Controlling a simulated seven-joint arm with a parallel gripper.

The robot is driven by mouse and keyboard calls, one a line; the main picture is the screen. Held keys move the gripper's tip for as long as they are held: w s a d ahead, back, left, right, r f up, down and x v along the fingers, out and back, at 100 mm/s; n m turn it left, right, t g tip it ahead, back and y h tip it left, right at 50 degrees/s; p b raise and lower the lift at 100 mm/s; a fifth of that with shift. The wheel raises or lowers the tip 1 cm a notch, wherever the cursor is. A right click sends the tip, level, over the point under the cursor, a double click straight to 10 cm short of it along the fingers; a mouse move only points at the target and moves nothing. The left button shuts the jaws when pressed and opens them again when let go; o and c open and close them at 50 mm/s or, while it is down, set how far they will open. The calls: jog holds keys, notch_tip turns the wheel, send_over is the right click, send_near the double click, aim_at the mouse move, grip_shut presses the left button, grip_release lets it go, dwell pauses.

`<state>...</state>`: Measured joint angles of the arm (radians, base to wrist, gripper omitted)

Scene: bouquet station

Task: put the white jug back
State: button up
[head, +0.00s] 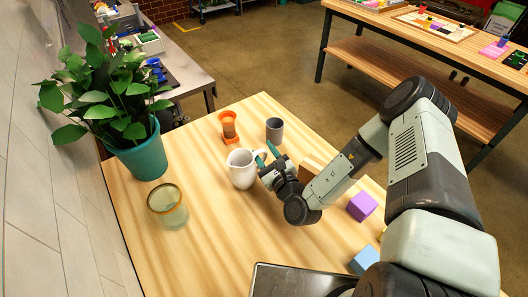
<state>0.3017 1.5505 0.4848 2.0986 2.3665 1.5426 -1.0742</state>
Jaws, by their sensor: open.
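The white jug (241,170) stands upright on the wooden table (205,245), near the middle of the head view. My gripper (266,156) is open at the jug's right side, with its teal fingertips close to the jug's rim and handle side. I cannot tell whether the fingers touch the jug or stand around its handle. The handle is partly hidden by the gripper.
A grey cup (275,130) and an orange holder (229,127) stand behind the jug. A glass (167,205) and a teal plant pot (139,155) are at left. A purple block (361,206) and blue block (365,259) lie at right. The table's front-left part is clear.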

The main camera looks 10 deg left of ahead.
jog(key=v, duration=1.1)
jog(key=shift+s+d, duration=0.1)
jog(key=shift+s, duration=0.1)
